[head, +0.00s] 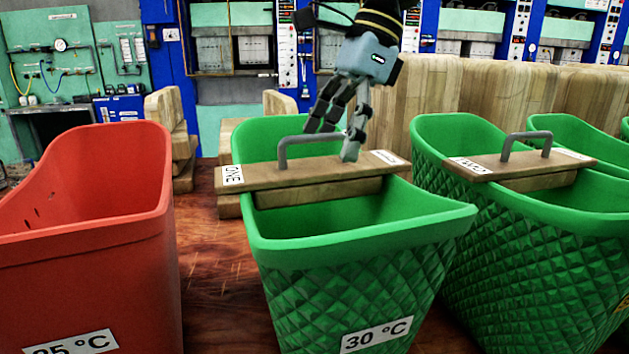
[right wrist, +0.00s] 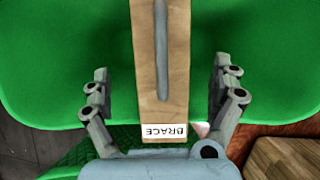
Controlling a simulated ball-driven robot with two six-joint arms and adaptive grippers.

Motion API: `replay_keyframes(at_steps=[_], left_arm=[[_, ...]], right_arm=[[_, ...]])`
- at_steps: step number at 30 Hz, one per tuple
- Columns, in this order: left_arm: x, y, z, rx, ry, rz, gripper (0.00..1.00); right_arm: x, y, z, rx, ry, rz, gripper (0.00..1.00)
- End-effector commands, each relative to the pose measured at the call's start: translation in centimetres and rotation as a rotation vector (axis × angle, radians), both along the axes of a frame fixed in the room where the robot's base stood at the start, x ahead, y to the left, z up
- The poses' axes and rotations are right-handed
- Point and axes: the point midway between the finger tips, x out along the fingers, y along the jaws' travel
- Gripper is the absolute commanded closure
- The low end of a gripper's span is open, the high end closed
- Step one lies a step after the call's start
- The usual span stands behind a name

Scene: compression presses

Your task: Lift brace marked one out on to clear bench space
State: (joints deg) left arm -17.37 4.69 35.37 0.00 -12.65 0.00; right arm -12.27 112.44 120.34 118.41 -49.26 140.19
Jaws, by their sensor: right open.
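The brace marked ONE (head: 300,175) is a wooden bar with a grey arched handle (head: 283,152). It lies across the rim of the green bin (head: 350,285) labelled 30 °C. My right gripper (head: 338,138) is over the brace beside the handle, pointing down. In the right wrist view, the open fingers of my right gripper (right wrist: 160,75) stand on both sides of the bar (right wrist: 148,80), with gaps. A label reading BRACE (right wrist: 163,131) is on its near end. My left gripper is out of view.
A red bin (head: 85,240) stands on the left. Another green bin (head: 540,250) with a similar brace (head: 520,162) stands on the right. A strip of bare reddish-brown bench (head: 212,290) shows between the red and green bins. Wooden blocks (head: 172,125) stand behind.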

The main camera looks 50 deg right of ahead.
Motion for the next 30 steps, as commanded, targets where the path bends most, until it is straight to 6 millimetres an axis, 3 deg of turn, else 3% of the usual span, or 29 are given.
replay_keyframes(at_steps=[13, 22, 30], left_arm=[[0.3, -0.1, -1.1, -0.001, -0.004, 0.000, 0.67], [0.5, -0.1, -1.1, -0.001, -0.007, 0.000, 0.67], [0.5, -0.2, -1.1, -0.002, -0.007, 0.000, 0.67]], right_arm=[[1.3, 1.9, -4.2, -0.003, 0.005, 0.000, 0.06], [1.6, 2.2, -4.7, 0.000, -0.001, 0.000, 0.06], [1.5, 2.2, -4.6, 0.000, -0.001, 0.000, 0.38]])
